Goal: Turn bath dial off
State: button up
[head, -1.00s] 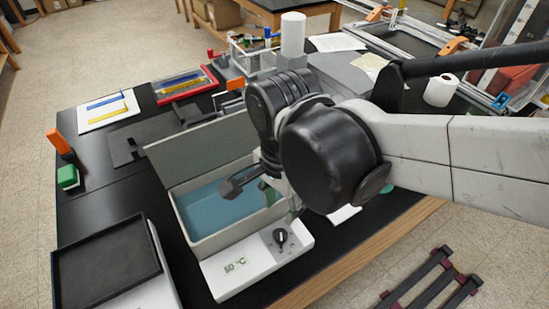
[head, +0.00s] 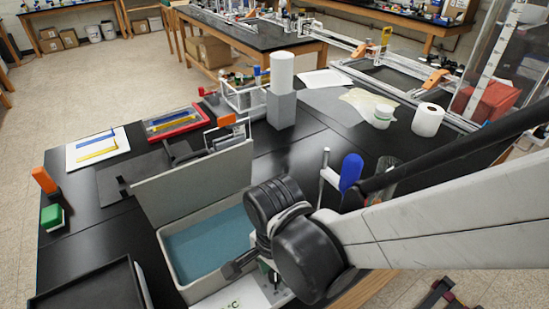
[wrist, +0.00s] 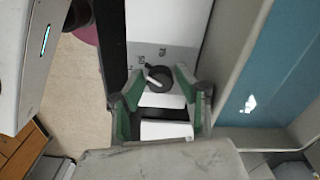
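The water bath (head: 166,257) stands on the black bench with blue water inside and its grey lid (head: 195,187) standing up. Its white front panel (head: 233,300) is cut by the lower picture edge in the head view, and my arm hides the dial there. In the wrist view the black round dial (wrist: 159,78) with a white pointer mark sits on the white panel (wrist: 163,22). My gripper (wrist: 159,73) is open, with a green-lined finger on either side of the dial. I cannot tell whether the fingers touch it.
A black tray (head: 85,292) lies left of the bath. A grey block with a white cylinder (head: 282,70), a blue-handled tool (head: 350,172) and a paper roll (head: 427,119) stand behind and right. The raised lid is close to my arm.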

jog(key=shift+f, duration=0.4)
grip_shut()
